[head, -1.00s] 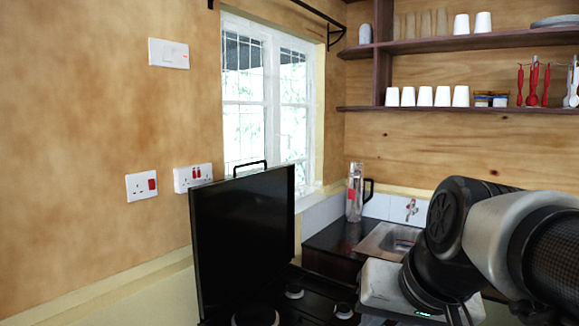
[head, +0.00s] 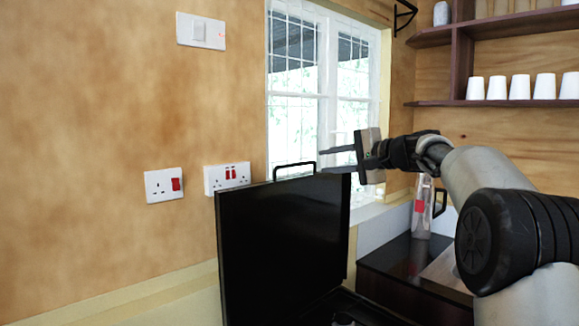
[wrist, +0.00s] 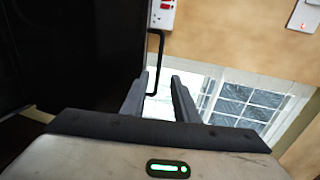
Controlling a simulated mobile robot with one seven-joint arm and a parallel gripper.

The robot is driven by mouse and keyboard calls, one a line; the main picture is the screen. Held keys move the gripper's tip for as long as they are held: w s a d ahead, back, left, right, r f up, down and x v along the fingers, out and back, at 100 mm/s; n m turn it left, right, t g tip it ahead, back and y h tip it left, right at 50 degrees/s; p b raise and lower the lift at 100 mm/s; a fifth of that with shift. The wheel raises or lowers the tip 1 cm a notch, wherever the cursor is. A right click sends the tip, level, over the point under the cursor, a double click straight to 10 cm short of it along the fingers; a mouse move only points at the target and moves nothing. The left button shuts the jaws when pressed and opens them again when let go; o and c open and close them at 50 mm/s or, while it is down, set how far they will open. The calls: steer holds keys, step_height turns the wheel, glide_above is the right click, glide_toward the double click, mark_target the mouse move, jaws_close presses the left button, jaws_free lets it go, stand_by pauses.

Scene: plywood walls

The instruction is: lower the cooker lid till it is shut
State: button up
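The cooker lid (head: 280,240) is a black panel standing upright, raised above the dark cooker top (head: 375,310), which is mostly below the head view. A thin black handle (head: 295,165) rises from the lid's top edge. My gripper (head: 321,161) is open and empty, pointing left at about handle height, just right of the handle in the head view. In the wrist view, the handle (wrist: 158,50) shows just beyond the fingertips of my gripper (wrist: 158,78), near the left finger. I cannot tell whether they touch. The lid fills the left of the wrist view (wrist: 75,50).
The plywood wall with sockets (head: 226,179) stands behind and left of the lid. A window (head: 320,90) is behind my gripper. A clear bottle (head: 421,210) stands on the dark counter (head: 400,255) at right. A shelf with white cups (head: 520,87) is above.

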mark_target(293, 165)
steer(key=p+x, duration=0.6)
steer(key=x, duration=0.9)
steer(key=shift+w+a+f, duration=0.2)
steer(key=shift+a+f, duration=0.05)
steer(key=shift+a, duration=0.05)
jaws_close()
